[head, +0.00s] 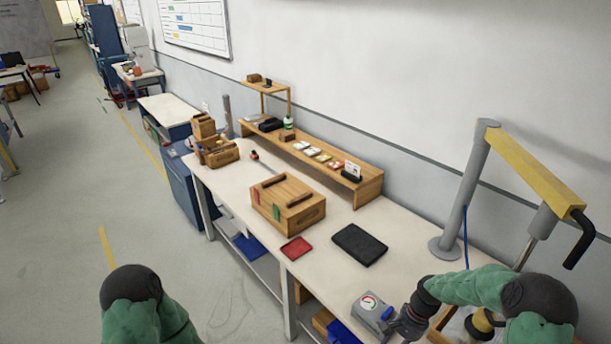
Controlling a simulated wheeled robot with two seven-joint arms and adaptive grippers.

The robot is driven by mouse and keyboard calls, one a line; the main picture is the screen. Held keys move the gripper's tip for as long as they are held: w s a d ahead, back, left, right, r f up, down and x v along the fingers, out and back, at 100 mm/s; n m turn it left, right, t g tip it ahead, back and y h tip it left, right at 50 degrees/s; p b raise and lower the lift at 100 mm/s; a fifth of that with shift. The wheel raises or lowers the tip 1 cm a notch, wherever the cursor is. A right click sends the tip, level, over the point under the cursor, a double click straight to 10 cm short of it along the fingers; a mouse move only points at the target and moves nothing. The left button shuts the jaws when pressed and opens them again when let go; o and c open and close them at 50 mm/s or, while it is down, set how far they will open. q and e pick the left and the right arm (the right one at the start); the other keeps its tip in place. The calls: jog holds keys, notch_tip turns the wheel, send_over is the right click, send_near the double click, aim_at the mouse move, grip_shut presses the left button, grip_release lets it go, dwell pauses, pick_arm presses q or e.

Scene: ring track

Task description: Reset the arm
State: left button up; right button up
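My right arm (480,288), in a green sleeve, comes in from the lower right. Its dark gripper (405,322) is at the near end of the workbench, right beside a grey box with a round dial (370,303) and a blue part (387,312). I cannot tell whether it touches the box, and its fingers are too small and dark to read. My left arm (140,305) shows only as a green sleeve and dark joint at the lower left; its gripper is out of view. A yellow arm (530,172) with a black handle (578,240) is on a grey post (465,195).
The white workbench (335,215) holds a wooden box (288,203), a red tray (296,248), a black pad (360,244) and a wooden shelf (370,188) along the wall. A yellow-and-black object (482,322) is below my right arm. Open floor (60,210) lies left.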

pick_arm(q)
notch_tip(320, 180, down, 12)
jog(key=b, duration=1.1)
jog(key=shift+b, duration=0.3)
pick_arm(e)
jog(key=s+a+f+n+t, duration=0.1)
jog(key=s+a+f+n, duration=0.1)
jog(key=s+a+f, duration=0.6)
jog(key=s+a+f+n+t, duration=0.1)
jog(key=s+a+f+n, duration=0.2)
jog(key=s+a+f, duration=0.5)
notch_tip(320, 180, down, 7)
jog(key=shift+s+n+t, duration=0.3)
jog(key=shift+s, duration=0.65)
pick_arm(q)
jog(key=shift+f, duration=0.1)
jog(key=c, duration=0.3)
pick_arm(e)
jog(key=shift+c, duration=1)
pick_arm(q)
jog(key=shift+w+d, duration=0.1)
jog(key=shift+c, duration=0.2)
